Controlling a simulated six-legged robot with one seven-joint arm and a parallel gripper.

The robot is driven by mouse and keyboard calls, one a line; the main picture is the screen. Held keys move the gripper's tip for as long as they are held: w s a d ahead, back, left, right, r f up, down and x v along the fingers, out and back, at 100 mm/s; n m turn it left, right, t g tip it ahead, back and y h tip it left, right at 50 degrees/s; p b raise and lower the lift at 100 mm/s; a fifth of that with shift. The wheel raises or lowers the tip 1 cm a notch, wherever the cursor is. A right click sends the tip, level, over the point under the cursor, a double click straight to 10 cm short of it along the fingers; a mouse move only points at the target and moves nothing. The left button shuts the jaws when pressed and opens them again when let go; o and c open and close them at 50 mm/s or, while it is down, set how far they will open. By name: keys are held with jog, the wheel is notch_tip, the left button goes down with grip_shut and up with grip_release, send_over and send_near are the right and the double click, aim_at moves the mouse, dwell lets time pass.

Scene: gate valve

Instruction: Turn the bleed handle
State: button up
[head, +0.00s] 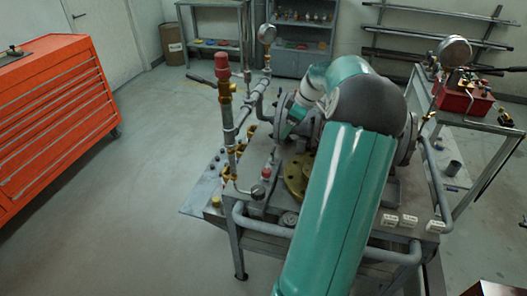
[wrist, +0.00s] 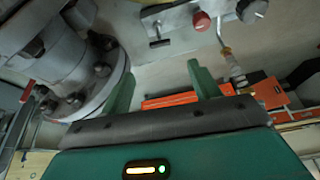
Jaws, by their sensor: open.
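My gripper (wrist: 160,82) shows in the wrist view with its two green fingers apart and nothing between them. Beyond the fingers is a pale plate with a red knob (wrist: 201,21) and a round grey fitting (wrist: 251,10); the fingers touch neither. A grey flanged valve body (wrist: 80,70) is left of the fingers. In the head view, a red knob (head: 265,174) stands on the bench left of my teal arm. A dark lever (head: 200,81) sticks out beside the red-capped pipe (head: 222,75). I cannot tell which part is the bleed handle. My arm hides the gripper there.
The valve bench (head: 205,197) carries pipes, a gauge (head: 267,33) and flanges close around my arm. An orange tool chest (head: 55,110) stands at left. A side table at right holds a red box (head: 465,98) with a gauge. The floor at left is clear.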

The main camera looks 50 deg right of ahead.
aim_at(274, 150)
jog(key=x, duration=1.3)
jog(key=shift+w+a+f, duration=0.1)
jog(key=shift+w+f, duration=0.05)
jog(key=shift+f, duration=0.2)
jog(key=c, duration=1)
